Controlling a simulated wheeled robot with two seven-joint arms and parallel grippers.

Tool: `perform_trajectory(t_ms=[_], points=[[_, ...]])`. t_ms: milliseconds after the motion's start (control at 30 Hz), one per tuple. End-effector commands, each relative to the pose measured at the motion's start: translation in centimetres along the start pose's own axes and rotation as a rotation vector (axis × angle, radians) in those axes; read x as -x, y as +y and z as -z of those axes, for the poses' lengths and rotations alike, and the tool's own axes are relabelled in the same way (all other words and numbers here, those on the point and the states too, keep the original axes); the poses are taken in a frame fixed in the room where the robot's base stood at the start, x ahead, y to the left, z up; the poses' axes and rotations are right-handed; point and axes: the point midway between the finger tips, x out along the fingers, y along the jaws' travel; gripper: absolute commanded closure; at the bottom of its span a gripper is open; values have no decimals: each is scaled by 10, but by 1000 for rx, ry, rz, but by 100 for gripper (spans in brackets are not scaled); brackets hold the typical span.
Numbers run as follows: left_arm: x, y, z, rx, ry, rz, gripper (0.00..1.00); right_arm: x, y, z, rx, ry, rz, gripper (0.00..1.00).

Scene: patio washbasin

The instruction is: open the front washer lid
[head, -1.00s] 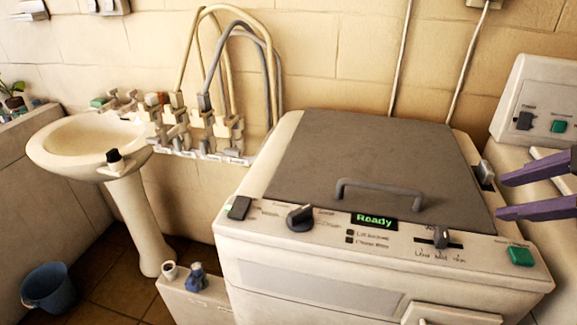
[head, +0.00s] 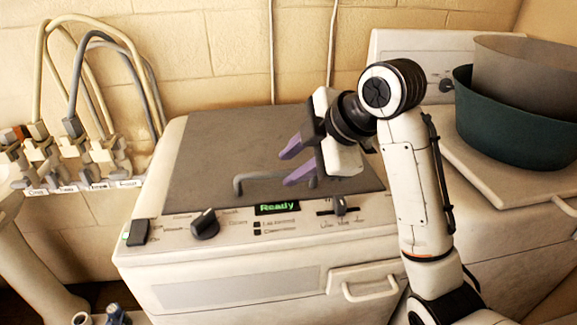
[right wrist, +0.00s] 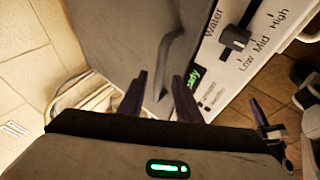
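The front washer is the cream machine whose flat grey lid (head: 215,145) lies closed on top in the head view. The lid's dark bar handle (head: 246,180) stands near its front edge; it also shows in the right wrist view (right wrist: 172,55). My right gripper (head: 289,167) has purple fingers spread apart, above the lid and close to the right part of the handle. In the right wrist view the open fingers (right wrist: 163,95) point toward the handle, with nothing between their tips. Part of the handle is hidden behind the fingers in the head view.
The washer's front panel has a black knob (head: 204,223), a green "Ready" display (head: 277,208) and a slider (head: 340,205). A dark green tub (head: 510,130) stands on the machine at right. Hoses and taps (head: 65,155) line the wall at left.

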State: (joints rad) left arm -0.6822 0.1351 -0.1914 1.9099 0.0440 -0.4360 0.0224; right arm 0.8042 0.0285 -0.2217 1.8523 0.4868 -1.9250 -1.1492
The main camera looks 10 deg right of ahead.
Motion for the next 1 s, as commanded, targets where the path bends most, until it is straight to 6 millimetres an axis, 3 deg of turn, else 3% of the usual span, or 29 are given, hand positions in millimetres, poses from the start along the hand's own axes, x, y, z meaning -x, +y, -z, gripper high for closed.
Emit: perform_trajectory(t_ms=[200,467,667,1000], points=[[1,0,1,0,0,0,100,-16,0,1,1,1,0,69],[1,0,1,0,-1,0,100,-18,0,0,1,0,-1,69],[2,0,-1,1,-4,1,100,-17,0,0,1,0,-1,99],[2,0,-2,1,-7,1,100,-14,4,1,1,-1,-3,100]])
